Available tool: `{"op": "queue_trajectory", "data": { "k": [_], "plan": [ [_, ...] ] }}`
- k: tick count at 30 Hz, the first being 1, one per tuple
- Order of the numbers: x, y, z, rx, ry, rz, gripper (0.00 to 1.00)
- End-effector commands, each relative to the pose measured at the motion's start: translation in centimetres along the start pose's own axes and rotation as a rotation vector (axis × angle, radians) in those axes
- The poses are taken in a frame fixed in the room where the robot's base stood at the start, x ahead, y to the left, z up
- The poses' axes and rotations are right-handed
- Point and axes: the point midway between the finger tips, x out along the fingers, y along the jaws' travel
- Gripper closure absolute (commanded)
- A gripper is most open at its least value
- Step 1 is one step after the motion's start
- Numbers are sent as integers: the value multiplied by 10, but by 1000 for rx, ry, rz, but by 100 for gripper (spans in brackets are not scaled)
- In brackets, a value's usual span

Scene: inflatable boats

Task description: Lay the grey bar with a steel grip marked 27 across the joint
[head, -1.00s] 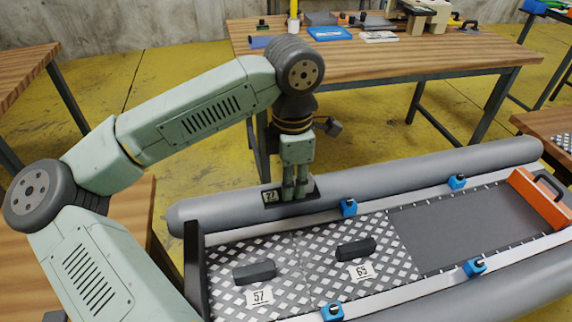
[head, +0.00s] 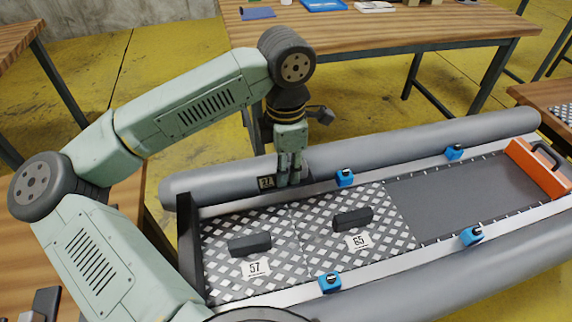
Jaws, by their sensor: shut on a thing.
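My gripper (head: 288,182) is shut on a dark grey bar marked 27 (head: 266,183). It holds the bar in front of the boat's far grey tube, level with the left floor panels. The fingers hide the bar's grip. The joint (head: 295,232) is the seam between the chequered panel marked 57 (head: 223,234) and the chequered panel that seems marked 65 (head: 386,213). The seam lies nearer the camera than the bar, and no bar lies across it. I cannot tell whether the bar touches the boat.
Each chequered panel carries a dark block, the left one (head: 249,245) and the right one (head: 352,219). Several blue clamps line the rails, one (head: 345,177) just right of the bar. An orange end piece (head: 537,168) stands far right. A wooden table (head: 400,32) is behind.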

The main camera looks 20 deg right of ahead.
Motion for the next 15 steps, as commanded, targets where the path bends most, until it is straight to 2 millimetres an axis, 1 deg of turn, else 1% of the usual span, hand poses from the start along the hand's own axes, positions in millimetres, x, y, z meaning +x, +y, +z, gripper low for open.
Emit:
{"op": "queue_trajectory", "data": {
  "k": [10, 15],
  "plan": [
    [0, 0, 0, 0, 0, 0, 100],
    [4, 0, 0, 0, 0, 1, 100]
  ]
}}
